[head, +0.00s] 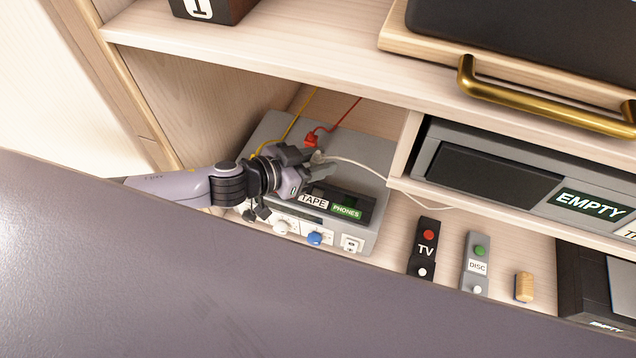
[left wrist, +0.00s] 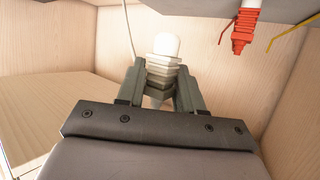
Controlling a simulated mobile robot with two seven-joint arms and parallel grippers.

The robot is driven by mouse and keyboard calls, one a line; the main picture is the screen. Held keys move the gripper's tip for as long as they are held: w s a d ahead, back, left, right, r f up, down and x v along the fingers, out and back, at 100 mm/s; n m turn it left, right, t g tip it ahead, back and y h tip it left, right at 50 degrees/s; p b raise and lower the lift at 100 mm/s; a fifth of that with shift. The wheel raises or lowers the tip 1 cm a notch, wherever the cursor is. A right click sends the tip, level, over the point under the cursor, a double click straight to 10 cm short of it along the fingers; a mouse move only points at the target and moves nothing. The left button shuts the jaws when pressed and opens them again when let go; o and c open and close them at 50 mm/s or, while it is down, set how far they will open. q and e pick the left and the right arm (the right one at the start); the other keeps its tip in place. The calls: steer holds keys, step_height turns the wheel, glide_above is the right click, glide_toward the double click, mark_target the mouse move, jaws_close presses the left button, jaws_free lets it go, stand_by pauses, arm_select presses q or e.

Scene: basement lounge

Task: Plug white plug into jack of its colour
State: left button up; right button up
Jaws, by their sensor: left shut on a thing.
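My left gripper (head: 314,172) is over the grey box (head: 372,152) on the cabinet shelf. In the left wrist view the gripper (left wrist: 160,88) is shut on the white plug (left wrist: 163,62), which is held between its two fingers. The plug's white cable (head: 352,162) runs off to the right in the head view. The grey box also shows along the top of the left wrist view (left wrist: 185,8). No white jack can be made out; the gripper covers part of the box. My right gripper is not in view.
A red plug (head: 310,140) with a red cable and a yellow cable (head: 292,124) are close beside the gripper. Knobs line the box's front. A shelf board (head: 280,62) overhangs above.

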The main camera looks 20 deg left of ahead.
arm_select(q)
step_height(320, 180, down, 7)
steer(key=shift+f+b, duration=0.15)
steer(key=shift+b, duration=0.95)
steer(key=shift+f, duration=0.15)
steer(key=o, duration=1.1)
steer(key=shift+c, duration=0.2)
